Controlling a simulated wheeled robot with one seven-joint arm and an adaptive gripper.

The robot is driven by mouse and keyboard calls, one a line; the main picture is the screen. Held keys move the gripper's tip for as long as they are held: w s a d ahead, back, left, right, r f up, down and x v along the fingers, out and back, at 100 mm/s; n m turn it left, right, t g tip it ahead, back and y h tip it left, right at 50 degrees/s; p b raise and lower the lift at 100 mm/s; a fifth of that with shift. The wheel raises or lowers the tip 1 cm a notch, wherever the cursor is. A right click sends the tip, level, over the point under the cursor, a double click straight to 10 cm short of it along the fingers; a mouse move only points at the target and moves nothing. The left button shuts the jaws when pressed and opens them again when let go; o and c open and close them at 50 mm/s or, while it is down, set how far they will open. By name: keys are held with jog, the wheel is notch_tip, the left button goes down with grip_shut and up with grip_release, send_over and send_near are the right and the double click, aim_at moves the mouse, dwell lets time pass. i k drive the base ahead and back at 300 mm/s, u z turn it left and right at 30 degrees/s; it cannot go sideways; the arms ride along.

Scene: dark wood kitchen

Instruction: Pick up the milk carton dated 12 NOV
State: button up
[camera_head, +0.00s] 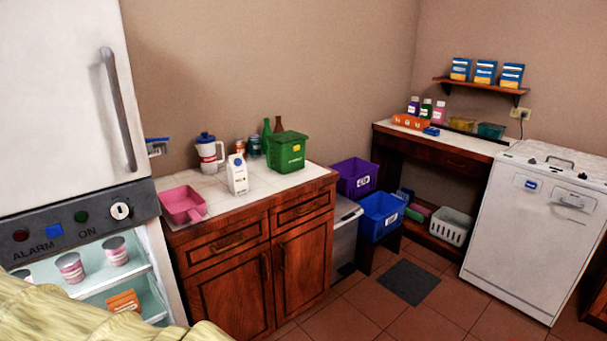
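A white milk carton (237,175) stands upright on the tiled counter, in front of the green bin and right of the pink basin. It has a dark mark near its top, but any date on it is too small to read. No other milk carton is clearly in view. My gripper is not in view.
The counter (235,206) also holds a pink basin (182,204), a white and blue jug (208,152), jars, bottles and a green bin (287,151). A fridge (70,90) with an open lower compartment stands at the left. The counter front right of the carton is clear.

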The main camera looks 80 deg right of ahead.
aim_at(236, 168)
jog(key=z, duration=1.5)
jog(key=i, duration=0.95)
